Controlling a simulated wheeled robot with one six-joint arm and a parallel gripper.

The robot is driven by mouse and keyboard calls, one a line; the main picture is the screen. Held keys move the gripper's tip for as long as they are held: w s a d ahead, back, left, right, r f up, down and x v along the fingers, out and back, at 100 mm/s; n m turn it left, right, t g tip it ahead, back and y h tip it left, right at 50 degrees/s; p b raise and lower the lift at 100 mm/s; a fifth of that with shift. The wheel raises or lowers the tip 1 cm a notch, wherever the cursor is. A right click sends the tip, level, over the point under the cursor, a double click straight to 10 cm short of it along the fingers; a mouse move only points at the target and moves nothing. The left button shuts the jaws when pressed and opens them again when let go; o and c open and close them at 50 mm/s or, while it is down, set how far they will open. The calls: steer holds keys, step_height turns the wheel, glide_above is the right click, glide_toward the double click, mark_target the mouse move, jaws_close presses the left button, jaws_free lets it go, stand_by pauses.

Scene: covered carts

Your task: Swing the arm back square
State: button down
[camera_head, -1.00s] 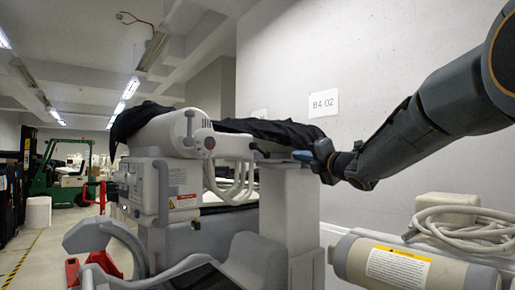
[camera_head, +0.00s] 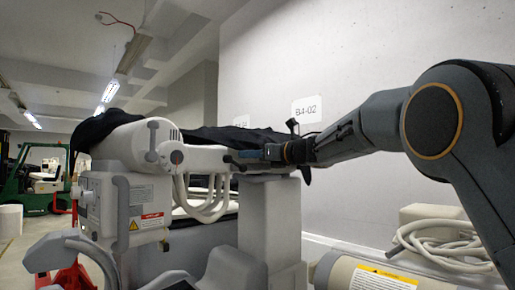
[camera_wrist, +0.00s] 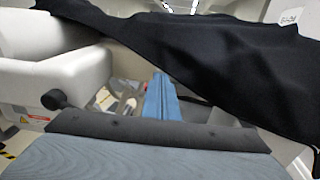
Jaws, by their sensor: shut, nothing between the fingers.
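My arm reaches in from the right side of the head view, with its large elbow joint close to the camera. My gripper (camera_head: 245,155) points left, in front of or over the white arm of a covered machine. Whether it touches that arm cannot be told. In the wrist view the blue fingers (camera_wrist: 161,98) are together with nothing between them. They point towards a gap between a white rounded housing (camera_wrist: 50,75) on the left and black cloth (camera_wrist: 215,60) on the right.
The white machine (camera_head: 120,205) with hanging cables fills the centre left, black cloth (camera_head: 235,138) draped on top. A grey wall with a "B4-02" sign (camera_head: 306,109) stands behind. A cylinder (camera_head: 365,277) and coiled cable (camera_head: 440,240) lie lower right. A green forklift (camera_head: 35,190) stands far left.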

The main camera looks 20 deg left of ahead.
mark_target(233, 155)
steer(key=p+x, duration=0.3)
steer(key=x, duration=0.3)
steer(key=shift+w+a, duration=0.1)
steer(key=shift+a, duration=0.2)
